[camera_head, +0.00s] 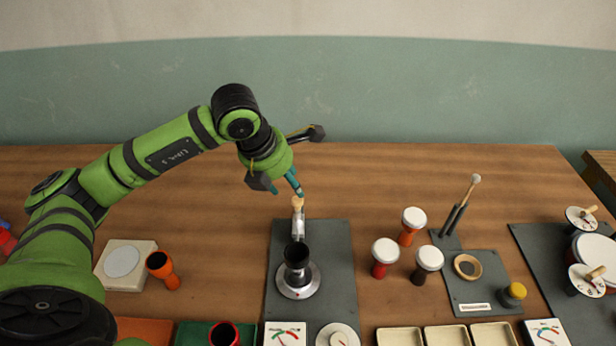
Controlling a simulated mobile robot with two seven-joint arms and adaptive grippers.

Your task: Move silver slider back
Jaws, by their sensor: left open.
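The silver slider (298,228) stands at the back part of a dark grey board (337,262), just behind a black goblet-shaped piece. It has a pale wooden knob (297,203) on its far end. My left gripper (297,188) is over the back edge of the board, its teal fingertips close above the wooden knob. It is open; whether a fingertip touches the knob cannot be told. My right gripper is not in view.
The black goblet (296,262) stands on a round silver base (298,281). Right of the board are several white-topped drums (385,258) and a mallet in a stand (452,217). The table's back is clear.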

